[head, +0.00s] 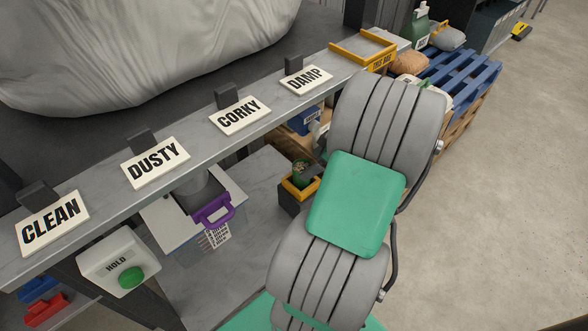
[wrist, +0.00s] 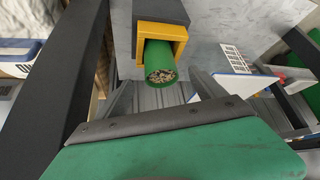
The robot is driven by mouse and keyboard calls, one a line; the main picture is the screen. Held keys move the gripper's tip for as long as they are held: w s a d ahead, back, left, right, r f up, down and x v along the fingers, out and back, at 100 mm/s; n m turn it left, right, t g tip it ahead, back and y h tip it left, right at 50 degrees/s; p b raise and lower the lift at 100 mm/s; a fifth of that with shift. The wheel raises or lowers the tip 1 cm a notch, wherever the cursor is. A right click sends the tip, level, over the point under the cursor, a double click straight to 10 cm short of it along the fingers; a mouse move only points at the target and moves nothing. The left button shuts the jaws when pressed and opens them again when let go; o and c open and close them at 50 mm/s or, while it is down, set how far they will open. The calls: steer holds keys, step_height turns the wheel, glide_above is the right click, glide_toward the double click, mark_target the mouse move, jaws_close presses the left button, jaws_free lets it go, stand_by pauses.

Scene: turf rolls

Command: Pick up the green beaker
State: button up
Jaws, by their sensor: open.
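The green beaker (wrist: 157,57) shows in the wrist view with its open mouth facing me and brown and pale bits inside. It stands in a dark holder with a yellow rim (wrist: 178,31). In the head view the beaker (head: 301,172) is small, in the yellow-rimmed holder (head: 288,200) just left of my arm. My gripper (wrist: 158,93) is open and empty; its grey fingers show in the wrist view just below the beaker's mouth in the picture. I cannot tell whether they touch it. In the head view my arm hides the gripper.
A grey ledge (head: 185,148) with signs CLEAN, DUSTY, CORKY and DAMP runs above the lower shelf. A clear bin with a purple handle (head: 213,210) stands left of the holder. A HOLD button box (head: 118,262) is at lower left. Open floor (head: 500,200) lies right.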

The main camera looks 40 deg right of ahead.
mark_target(306, 167)
steer(key=x, duration=0.7)
steer(key=shift+s, duration=0.15)
steer(key=shift+r, duration=0.1)
steer(key=c, duration=1.7)
